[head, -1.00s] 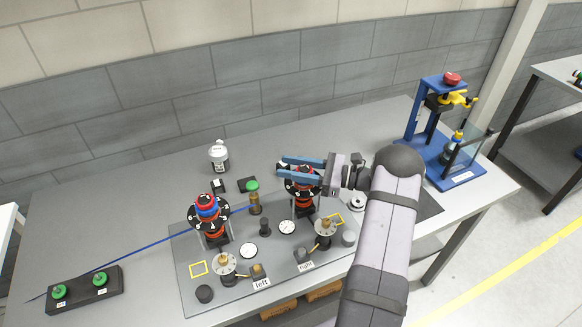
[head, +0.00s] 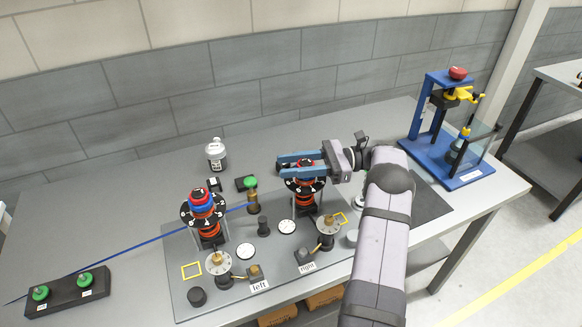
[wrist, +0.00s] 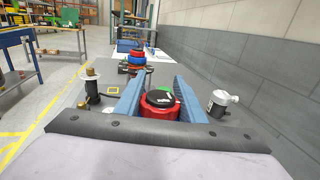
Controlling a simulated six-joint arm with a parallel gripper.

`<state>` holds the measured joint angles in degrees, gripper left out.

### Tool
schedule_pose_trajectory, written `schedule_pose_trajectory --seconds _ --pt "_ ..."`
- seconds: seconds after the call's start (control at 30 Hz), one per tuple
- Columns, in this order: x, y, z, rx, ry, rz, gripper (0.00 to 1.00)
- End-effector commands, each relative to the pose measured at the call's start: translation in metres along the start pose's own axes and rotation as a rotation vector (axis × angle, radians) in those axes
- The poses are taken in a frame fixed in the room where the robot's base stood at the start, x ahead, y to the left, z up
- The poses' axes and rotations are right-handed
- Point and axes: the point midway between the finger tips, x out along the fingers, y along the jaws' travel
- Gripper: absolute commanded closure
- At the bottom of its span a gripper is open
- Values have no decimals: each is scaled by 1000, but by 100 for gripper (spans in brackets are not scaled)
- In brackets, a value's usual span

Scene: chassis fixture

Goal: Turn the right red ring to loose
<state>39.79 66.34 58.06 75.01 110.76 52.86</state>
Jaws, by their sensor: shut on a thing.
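The right red ring (wrist: 158,112) sits between the two blue fingers of my gripper (wrist: 158,100) in the wrist view, under a black cap (wrist: 160,98). In the head view my gripper (head: 300,165) reaches in from the right over the right stack (head: 304,199), and its fingers lie on both sides of the stack's top. The fingers are shut on the red ring and hide most of it there. The left stack (head: 205,212), with red and blue rings over a black dial, stands apart on the grey plate (head: 185,300).
A white bottle (head: 215,156) stands behind. Brass fittings (head: 328,226) and gauges (head: 287,227) are in front. A blue press (head: 445,135) stands at the right, and a black block with green buttons (head: 66,290) at the left.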

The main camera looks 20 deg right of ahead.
Motion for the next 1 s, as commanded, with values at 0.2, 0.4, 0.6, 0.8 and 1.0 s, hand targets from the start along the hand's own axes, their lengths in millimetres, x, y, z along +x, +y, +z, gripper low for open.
schedule_pose_trajectory --seconds 0.2,0.4,0.6,0.8,1.0 --pt "0 0 1 -2 1 -2 45" --pt "0 0 1 -1 1 -2 45" --pt "-3 0 0 -1 1 -3 45" --pt "-19 -1 -3 -3 1 -4 45" --pt "-32 -2 7 1 0 -3 45"
